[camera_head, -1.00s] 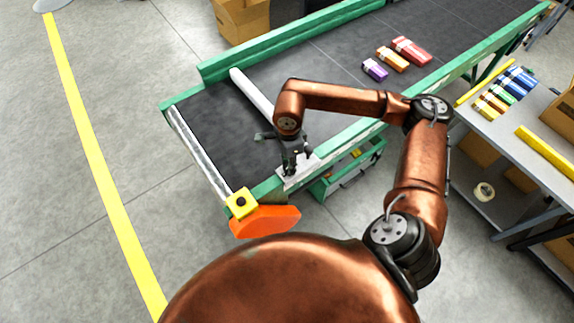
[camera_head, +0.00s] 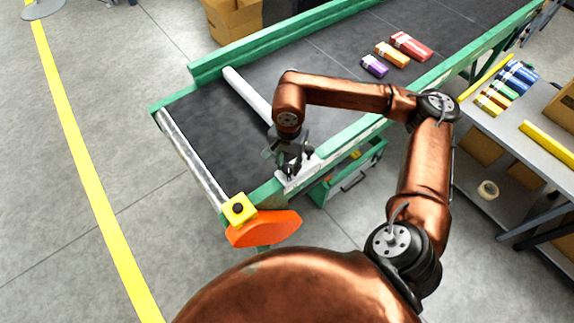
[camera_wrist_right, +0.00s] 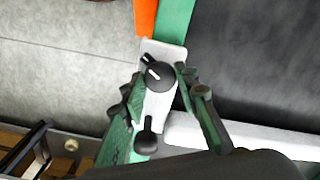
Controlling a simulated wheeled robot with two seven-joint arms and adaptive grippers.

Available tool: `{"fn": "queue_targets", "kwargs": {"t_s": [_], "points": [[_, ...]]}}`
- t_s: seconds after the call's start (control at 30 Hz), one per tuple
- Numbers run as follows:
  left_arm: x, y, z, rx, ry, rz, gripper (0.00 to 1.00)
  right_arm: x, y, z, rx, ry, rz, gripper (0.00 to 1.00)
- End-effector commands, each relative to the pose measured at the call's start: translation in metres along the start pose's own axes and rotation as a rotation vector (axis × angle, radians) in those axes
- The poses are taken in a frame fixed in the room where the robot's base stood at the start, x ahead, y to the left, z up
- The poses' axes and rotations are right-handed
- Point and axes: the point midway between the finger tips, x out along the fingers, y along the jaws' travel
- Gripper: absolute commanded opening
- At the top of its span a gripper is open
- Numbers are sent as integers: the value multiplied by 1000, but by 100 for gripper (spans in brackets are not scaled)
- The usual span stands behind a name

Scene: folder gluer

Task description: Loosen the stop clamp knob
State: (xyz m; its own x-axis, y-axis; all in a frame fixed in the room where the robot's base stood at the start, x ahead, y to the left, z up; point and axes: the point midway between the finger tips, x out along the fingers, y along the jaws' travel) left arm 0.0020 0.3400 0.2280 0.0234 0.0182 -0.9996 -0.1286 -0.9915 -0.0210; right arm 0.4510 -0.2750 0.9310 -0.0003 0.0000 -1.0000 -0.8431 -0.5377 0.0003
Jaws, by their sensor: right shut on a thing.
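My right gripper (camera_head: 291,166) points down at the near edge of the conveyor, over a pale clamp plate (camera_head: 308,163). In the right wrist view, a round black knob with a white mark (camera_wrist_right: 159,76) sits on the pale plate (camera_wrist_right: 152,105), between the fingertips of my right gripper (camera_wrist_right: 163,78). The gripper is shut on this knob; its fingers partly hide the plate. A second black knob (camera_wrist_right: 146,142) shows lower on the same plate. A white stop bar (camera_head: 247,93) runs across the belt to the clamp. My left gripper is out of view.
An orange guard (camera_head: 264,229) and a yellow block with a black button (camera_head: 239,209) are at the near belt corner. Purple, orange and red cartons lie farther along the dark belt (camera_head: 205,118). A grey table (camera_head: 510,120) with more cartons stands at right.

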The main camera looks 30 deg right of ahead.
Motion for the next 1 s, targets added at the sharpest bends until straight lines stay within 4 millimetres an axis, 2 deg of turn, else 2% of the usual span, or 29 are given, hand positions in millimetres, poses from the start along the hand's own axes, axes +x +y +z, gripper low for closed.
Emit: {"fn": "queue_targets", "kwargs": {"t_s": [0.57, 0.6, 0.83, 1.0], "points": [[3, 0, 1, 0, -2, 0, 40, -1, 0, 0, -35, 0, -1, 4], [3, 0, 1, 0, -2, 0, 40, -1, 0, 0, -35, 0, -1, 29], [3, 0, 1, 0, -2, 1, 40, 0, 0, 0, -34, 0, -1, 45], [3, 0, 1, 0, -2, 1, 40, 0, 0, 0, -34, 0, 0, 46]]}}
